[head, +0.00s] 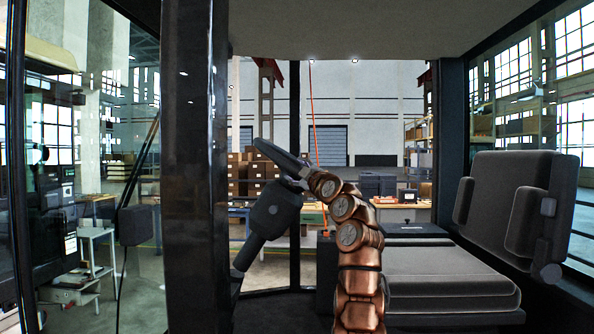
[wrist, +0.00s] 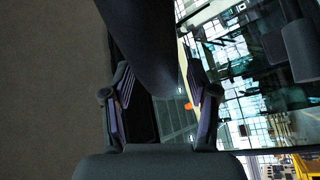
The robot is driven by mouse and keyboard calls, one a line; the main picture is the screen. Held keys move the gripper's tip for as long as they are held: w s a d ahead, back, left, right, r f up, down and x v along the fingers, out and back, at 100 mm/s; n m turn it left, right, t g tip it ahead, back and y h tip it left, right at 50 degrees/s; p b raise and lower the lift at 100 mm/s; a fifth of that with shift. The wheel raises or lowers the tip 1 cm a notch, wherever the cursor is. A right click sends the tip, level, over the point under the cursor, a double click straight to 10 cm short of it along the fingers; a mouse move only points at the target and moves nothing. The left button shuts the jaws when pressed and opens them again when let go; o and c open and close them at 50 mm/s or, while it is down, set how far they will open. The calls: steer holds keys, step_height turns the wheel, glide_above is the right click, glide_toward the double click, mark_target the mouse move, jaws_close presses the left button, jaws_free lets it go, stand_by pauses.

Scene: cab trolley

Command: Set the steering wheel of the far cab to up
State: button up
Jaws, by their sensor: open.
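The steering wheel (head: 277,155) shows almost edge-on in the head view as a thin dark bar, slanting from upper left down to lower right. Below it is the thick dark steering column (head: 268,215), leaning up and to the right. My gripper (head: 300,178) is at the wheel's lower right end, at the tip of my copper arm; its fingers are hard to make out there. In the wrist view my gripper (wrist: 160,72) is open. A dark rounded part, seemingly the wheel (wrist: 143,38), reaches in from above between the fingertips. I cannot tell whether they touch.
A dark grey seat (head: 440,280) with a backrest (head: 515,205) fills the right of the cab. A black pillar (head: 190,150) stands at the left, close to the column. The roof (head: 360,30) is overhead. Shelves and boxes lie beyond the glass.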

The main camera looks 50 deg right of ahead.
steer(key=shift+c, duration=0.2)
jaws_close()
stand_by(0.3)
